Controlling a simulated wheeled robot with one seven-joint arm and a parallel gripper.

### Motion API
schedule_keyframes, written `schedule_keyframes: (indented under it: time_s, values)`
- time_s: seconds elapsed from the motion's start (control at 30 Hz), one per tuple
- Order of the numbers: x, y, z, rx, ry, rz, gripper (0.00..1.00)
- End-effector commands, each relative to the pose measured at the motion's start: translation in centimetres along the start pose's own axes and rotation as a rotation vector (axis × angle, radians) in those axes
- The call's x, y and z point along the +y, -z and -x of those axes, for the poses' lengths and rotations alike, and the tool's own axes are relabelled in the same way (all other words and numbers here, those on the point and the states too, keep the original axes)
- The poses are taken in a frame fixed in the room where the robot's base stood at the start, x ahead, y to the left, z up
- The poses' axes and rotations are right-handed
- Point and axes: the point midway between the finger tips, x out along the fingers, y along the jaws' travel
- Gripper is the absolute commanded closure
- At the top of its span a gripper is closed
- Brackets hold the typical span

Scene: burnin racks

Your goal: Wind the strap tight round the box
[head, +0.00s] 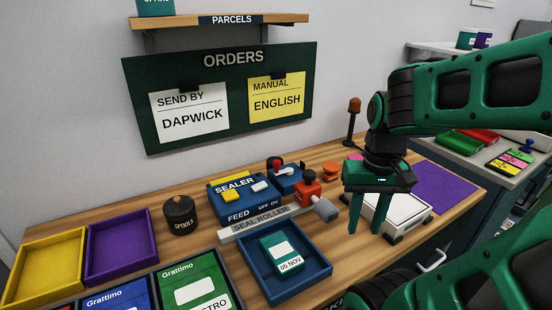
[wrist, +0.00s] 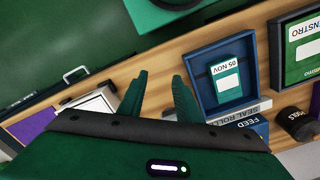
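My gripper (head: 366,222) hangs fingers-down in front of the white flat-topped unit (head: 408,208). In the wrist view its two fingers (wrist: 159,78) stand apart with nothing between them. A small green box (head: 281,254) with a white label and "05 NOV" lies in the blue tray (head: 254,276), left of my gripper; the wrist view shows the green box too (wrist: 227,84). An orange device with a grey crank-like end (head: 308,190) sits behind the tray. I cannot make out a strap on the box or elsewhere.
The blue sealer (head: 240,205) and grey seal roller bar (head: 262,222) stand behind the tray. A dark spool pot (head: 180,216), purple tray (head: 120,223) and yellow tray (head: 47,244) are farther left. A purple mat (head: 445,190) lies right. The orders board (head: 222,75) hangs on the wall.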

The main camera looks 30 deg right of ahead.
Motion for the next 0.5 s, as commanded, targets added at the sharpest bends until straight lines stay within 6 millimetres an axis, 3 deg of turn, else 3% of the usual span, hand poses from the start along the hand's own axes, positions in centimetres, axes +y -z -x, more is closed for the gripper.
schedule_keyframes:
  time_s: [0.07,0.1,0.17,0.23,0.37,0.5]
  values:
    - [0.0,0.0,0.0,0.0,0.0,0.0,0.69]
    - [0.0,0.0,0.0,0.0,0.0,0.001,0.6]
    - [0.4,-0.7,0.5,0.01,0.006,0.014,0.6]
    - [0.3,-0.1,1.1,0.015,0.006,0.055,0.6]
    - [-0.5,3.7,2.7,0.019,-0.004,0.249,0.6]
    - [-3.2,9.6,5.1,0.027,-0.015,0.608,0.6]
